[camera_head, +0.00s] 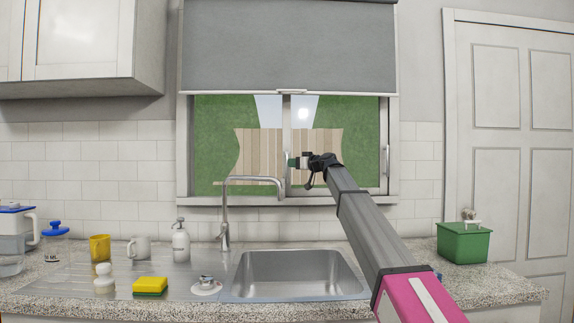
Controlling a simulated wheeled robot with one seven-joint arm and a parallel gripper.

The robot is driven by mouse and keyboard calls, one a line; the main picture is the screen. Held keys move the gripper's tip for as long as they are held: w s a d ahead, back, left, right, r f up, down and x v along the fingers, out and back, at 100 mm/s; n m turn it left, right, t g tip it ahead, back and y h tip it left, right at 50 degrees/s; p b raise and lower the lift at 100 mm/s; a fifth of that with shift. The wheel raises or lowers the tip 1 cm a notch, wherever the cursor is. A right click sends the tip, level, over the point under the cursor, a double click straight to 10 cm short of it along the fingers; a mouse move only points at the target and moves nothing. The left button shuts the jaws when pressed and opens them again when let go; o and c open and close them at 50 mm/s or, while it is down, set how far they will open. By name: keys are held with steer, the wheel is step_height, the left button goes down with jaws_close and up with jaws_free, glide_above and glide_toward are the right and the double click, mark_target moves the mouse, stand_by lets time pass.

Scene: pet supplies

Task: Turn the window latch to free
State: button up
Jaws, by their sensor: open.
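The window (384,125) is behind the sink, with a pale frame and a middle upright. A small pale piece that looks like the latch (287,156) is on the middle upright, just left of my gripper. My gripper (295,162) is open at the end of my arm, which reaches up from the lower right. Its fingertips are at or very near this piece; I cannot tell whether they touch. The gripper partly hides that area, and the latch's angle is too small to read. A slim upright handle (386,165) is on the window's right side.
A curved tap (225,210) rises left of my gripper, above the steel sink (290,262). A grey blind (290,45) covers the window's top. A soap bottle (180,241), mugs and a sponge (150,286) stand left; a green box (464,243) stands right.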

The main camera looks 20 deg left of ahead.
mark_target(287, 168)
steer(key=x, duration=0.5)
steer(key=shift+w+a, duration=0.1)
jaws_close()
